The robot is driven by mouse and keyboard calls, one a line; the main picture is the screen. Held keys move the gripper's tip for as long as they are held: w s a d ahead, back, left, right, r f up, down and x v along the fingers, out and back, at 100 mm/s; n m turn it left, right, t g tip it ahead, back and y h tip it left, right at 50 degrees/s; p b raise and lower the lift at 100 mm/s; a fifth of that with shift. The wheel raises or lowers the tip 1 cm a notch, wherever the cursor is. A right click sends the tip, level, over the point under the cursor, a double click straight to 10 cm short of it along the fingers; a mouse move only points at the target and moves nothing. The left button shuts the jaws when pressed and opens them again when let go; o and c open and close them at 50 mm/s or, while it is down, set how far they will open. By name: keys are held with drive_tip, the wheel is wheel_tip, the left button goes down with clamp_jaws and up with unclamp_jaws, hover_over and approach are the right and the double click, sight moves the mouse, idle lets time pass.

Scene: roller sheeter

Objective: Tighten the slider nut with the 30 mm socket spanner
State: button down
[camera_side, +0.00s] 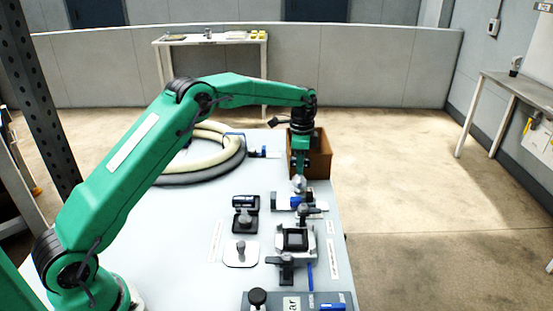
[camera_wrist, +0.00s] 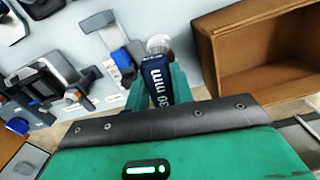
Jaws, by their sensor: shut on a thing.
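My gripper (camera_side: 299,168) is shut on the 30 mm socket spanner, above the far right part of the bench. In the wrist view the spanner (camera_wrist: 157,80) has a dark blue body marked "30 mm" between my green fingers (camera_wrist: 158,88), with a pale metal socket end pointing away from me. In the side view its silver end (camera_side: 299,184) shows below the fingers. A grey and black fixture (camera_side: 295,240) with a square frame stands nearer the side camera, apart from the spanner; it also shows in the wrist view (camera_wrist: 45,82). I cannot pick out the slider nut for certain.
An open brown box (camera_side: 321,155) stands close by my gripper; it fills the right of the wrist view (camera_wrist: 262,50). A grey holder with a blue part (camera_side: 297,203) lies just below the spanner. Black-handled tools (camera_side: 245,213) stand left of the fixture. Coiled hoses (camera_side: 215,170) lie behind.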

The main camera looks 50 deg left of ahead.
drive_tip(key=shift+r, duration=0.15)
drive_tip(key=shift+r, duration=2.4)
